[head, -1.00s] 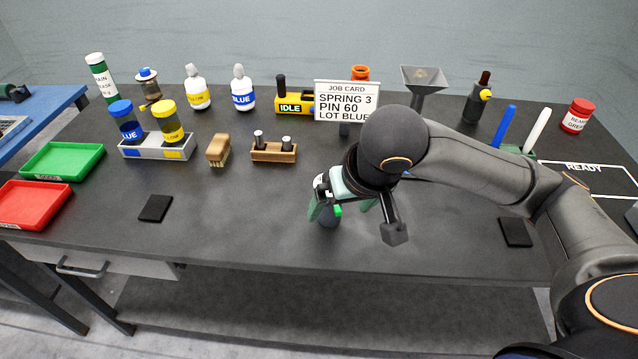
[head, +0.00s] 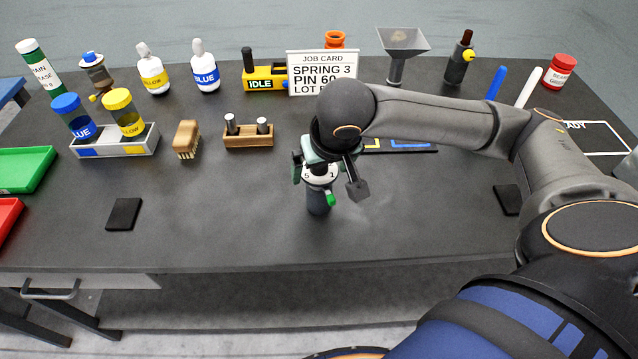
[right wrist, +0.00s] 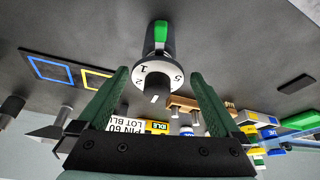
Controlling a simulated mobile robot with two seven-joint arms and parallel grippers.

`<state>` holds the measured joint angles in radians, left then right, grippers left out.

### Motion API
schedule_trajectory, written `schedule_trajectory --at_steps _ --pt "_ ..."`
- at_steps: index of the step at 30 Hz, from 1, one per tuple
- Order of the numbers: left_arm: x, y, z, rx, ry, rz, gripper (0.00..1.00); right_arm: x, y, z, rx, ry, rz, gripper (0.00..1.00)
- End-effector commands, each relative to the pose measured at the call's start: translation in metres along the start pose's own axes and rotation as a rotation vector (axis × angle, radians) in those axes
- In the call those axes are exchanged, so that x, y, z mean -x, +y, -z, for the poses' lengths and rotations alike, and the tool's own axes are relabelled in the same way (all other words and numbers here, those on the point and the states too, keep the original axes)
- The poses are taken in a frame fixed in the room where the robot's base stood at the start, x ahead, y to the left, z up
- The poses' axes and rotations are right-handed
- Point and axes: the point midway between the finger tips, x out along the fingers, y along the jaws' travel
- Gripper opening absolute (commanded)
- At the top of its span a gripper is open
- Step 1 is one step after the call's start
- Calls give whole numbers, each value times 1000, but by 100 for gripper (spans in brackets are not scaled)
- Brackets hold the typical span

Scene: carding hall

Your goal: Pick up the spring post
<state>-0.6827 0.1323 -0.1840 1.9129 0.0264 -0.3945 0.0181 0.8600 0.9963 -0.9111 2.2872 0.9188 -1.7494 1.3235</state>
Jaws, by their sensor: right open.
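The spring post (head: 319,202) stands upright on the dark bench in the head view, a dark cylinder with a white numbered dial and a green tab. In the right wrist view the post (right wrist: 157,78) shows its dial, with the digits 1 and 5 readable, in line with the gap between the fingers. My right gripper (right wrist: 160,76) is open, with green fingers on either side of that line of sight. In the head view the right gripper (head: 314,164) is at the post's top and partly hides it. Contact cannot be told. My left gripper is not in view.
A wooden block with two pins (head: 248,139), a brush (head: 187,138) and a jar rack (head: 112,145) stand to the left. The job card (head: 322,70) is behind. Black pads (head: 123,214) lie at both sides. The bench in front of the post is clear.

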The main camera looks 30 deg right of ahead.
Motion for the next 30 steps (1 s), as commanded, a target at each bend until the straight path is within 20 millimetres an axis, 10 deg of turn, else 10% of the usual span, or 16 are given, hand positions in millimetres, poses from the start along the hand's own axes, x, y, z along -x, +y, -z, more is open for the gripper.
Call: schedule_trajectory --at_steps 17,30 --pt "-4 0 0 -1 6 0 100 -46 2 3 1 0 0 100" --pt "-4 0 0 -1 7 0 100 -46 2 3 1 0 0 53"
